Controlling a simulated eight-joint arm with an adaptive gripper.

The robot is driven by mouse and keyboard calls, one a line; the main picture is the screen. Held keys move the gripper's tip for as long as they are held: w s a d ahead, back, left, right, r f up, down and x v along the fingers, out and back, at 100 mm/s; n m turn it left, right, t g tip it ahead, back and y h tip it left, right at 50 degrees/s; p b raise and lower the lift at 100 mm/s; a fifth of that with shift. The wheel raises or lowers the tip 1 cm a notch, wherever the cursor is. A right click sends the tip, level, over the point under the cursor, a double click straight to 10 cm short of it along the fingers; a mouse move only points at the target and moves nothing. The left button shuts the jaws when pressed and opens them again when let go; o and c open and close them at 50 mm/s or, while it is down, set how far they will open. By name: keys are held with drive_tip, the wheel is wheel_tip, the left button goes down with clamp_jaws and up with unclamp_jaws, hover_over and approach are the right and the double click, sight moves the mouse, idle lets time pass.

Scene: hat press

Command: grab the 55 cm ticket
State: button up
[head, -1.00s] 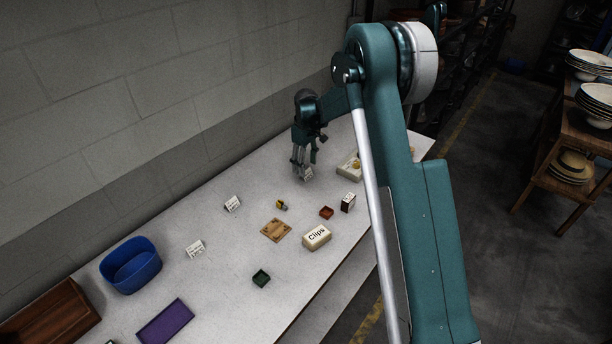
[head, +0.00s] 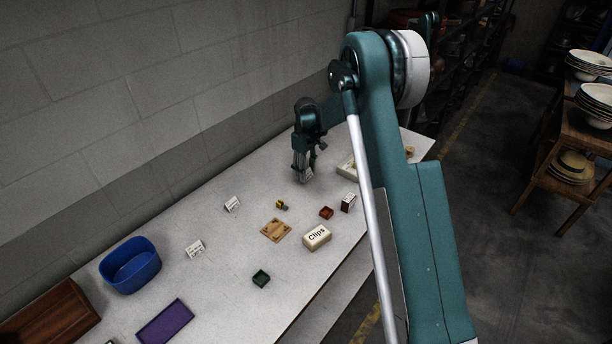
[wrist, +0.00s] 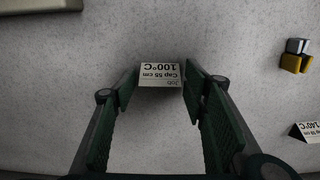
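The 55 cm ticket (wrist: 160,75) is a small folded white card. In the wrist view it reads, upside down, "Job", "Cap 55 cm" and "100°C". My gripper (wrist: 161,78) is around it, with one dark green finger close beside each side edge. Only very thin gaps show there, so I cannot tell whether the fingers press on the card. In the head view my gripper (head: 303,176) is low over the far part of the white table, and its fingers mostly hide the card.
Another ticket (wrist: 308,131) reading 140°C stands at the right of the wrist view, near a yellow and grey item (wrist: 297,56). Two white cards (head: 232,204) (head: 195,249) stand along the wall side. A pale box (head: 347,167) is just right of my gripper. A Clips box (head: 317,237) lies nearer.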

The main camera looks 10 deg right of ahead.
drive_tip(key=c, duration=0.3)
drive_tip(key=shift+c, duration=0.2)
drive_tip(key=shift+r, duration=5)
